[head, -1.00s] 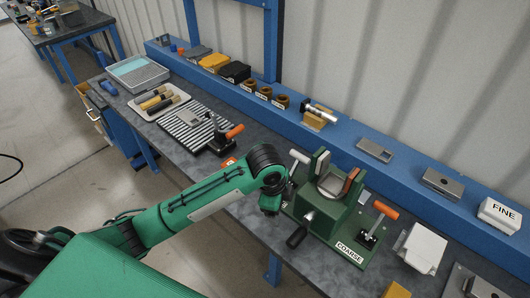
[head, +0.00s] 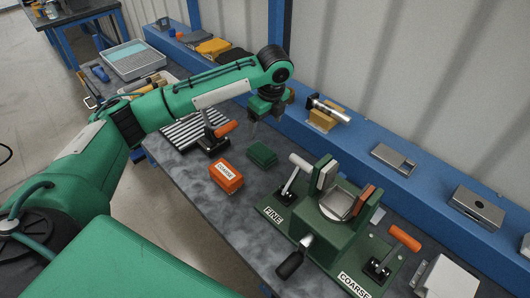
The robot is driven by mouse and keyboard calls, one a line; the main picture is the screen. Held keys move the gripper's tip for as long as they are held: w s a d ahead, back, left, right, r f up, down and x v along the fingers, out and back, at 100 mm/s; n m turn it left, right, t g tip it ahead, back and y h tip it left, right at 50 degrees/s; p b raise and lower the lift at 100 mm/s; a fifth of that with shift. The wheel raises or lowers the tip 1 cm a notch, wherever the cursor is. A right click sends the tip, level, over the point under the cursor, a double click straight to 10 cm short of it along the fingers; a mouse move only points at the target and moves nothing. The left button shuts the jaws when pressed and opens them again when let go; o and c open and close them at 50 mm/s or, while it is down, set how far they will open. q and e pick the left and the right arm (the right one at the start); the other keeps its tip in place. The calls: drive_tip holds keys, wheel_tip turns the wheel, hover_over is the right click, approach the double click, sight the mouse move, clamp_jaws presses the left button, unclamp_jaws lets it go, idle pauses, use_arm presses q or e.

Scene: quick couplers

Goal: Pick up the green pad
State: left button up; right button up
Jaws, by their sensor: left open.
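The green pad (head: 262,154) is a small dark green block lying on the grey bench top, just behind an orange block. My left gripper (head: 267,113) hangs at the end of the green arm, above and behind the green pad in the picture. It is open and apart from the pad, with nothing seen between its fingers. My right gripper is not in view.
The orange block (head: 226,175) labelled COARSE lies beside the pad. A ribbed plate (head: 180,130) with a clamp (head: 214,138) lies left. A blue ledge (head: 365,140) runs behind.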

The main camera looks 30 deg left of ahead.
use_arm(q)
hover_over(262, 150)
drive_tip(key=f, duration=0.5)
drive_tip(key=shift+d+f+p, duration=0.1)
drive_tip(key=shift+d+p, duration=0.2)
wheel_tip(262, 150, down, 3)
drive_tip(key=shift+a+r+p, duration=0.1)
drive_tip(key=shift+a+p, duration=0.05)
drive_tip(key=shift+p, duration=0.15)
drive_tip(key=f, duration=0.2)
drive_tip(key=f+p, duration=0.1)
drive_tip(key=shift+s+a+f, duration=0.1)
drive_tip(key=shift+a+f, duration=0.1)
drive_tip(key=shift+f, duration=0.6)
drive_tip(key=c, duration=1.1)
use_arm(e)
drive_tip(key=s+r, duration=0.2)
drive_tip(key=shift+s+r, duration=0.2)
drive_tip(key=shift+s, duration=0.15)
